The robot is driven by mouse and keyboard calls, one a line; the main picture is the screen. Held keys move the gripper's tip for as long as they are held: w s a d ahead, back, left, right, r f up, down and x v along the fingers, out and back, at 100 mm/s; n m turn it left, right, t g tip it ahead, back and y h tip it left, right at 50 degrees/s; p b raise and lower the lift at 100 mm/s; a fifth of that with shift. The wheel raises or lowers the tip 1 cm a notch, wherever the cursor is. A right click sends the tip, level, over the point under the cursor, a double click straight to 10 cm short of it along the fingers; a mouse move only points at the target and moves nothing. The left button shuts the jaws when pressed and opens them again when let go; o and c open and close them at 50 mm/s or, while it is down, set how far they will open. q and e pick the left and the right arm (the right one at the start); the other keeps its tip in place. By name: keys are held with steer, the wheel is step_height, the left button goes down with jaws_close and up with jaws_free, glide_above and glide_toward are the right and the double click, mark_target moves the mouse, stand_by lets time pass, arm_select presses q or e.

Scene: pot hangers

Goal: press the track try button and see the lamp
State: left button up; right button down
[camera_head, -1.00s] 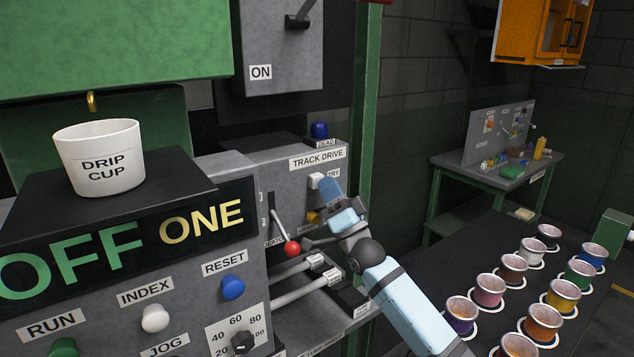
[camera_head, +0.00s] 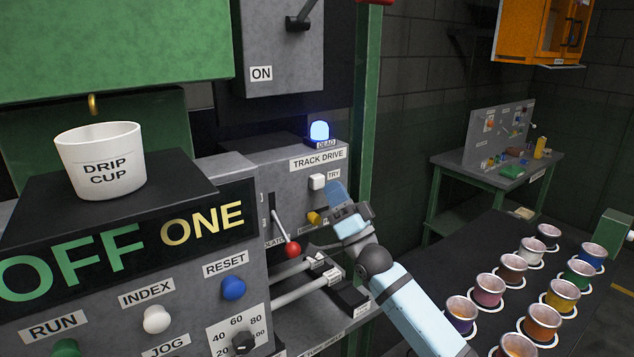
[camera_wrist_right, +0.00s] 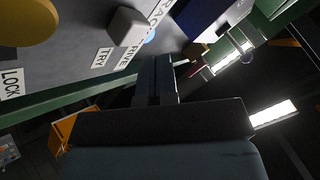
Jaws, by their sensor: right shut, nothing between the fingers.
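The white try button (camera_head: 317,181) sits on the grey track drive panel (camera_head: 290,185), left of the TRY label. It also shows in the right wrist view (camera_wrist_right: 127,25) as a pale block. The lamp (camera_head: 319,131) on top of the panel, above a DEAD label, glows bright blue. My right gripper (camera_head: 336,190) is shut and empty, just right of and slightly below the button in the head view. A small gap shows between them. Its closed fingers (camera_wrist_right: 157,78) point toward the panel in the wrist view. My left gripper is not in view.
A yellow knob (camera_head: 315,218) and a red-tipped lever (camera_head: 292,249) are below the button, near my right gripper. A green post (camera_head: 367,110) stands right of the panel. Several filled cups stand on a dark table (camera_head: 470,245) at right. A drip cup (camera_head: 101,160) stands at left.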

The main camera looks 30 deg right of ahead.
steer(key=s, duration=0.3)
steer(key=s+p, duration=0.1)
steer(key=s, duration=0.1)
steer(key=shift+s+d, duration=0.2)
steer(key=shift+s, duration=0.2)
stand_by(0.5)
steer(key=s+a+f+n+g+p, duration=0.1)
steer(key=s+a+f+g, duration=0.15)
steer(key=f, duration=0.55)
steer(key=s+a+f+n+g+p, duration=0.1)
steer(key=s+a+f+n+g, duration=0.2)
steer(key=f, duration=0.4)
steer(key=s+a+f+g+p, duration=0.1)
steer(key=s+a+f+g, duration=0.2)
steer(key=f, duration=0.5)
steer(key=s+a+f+n+g+p, duration=0.1)
steer(key=s+a+f+n+g, duration=0.1)
steer(key=s+f, duration=0.5)
steer(key=s+a+f+n+g+h+p, duration=0.1)
steer(key=s+a+f+n+g, duration=0.1)
steer(key=s+a+f+g, duration=0.3)
steer(key=s+a+f, duration=0.2)
steer(key=s+f, duration=0.1)
steer(key=shift+s, duration=0.2)
steer(key=shift+a, duration=0.1)
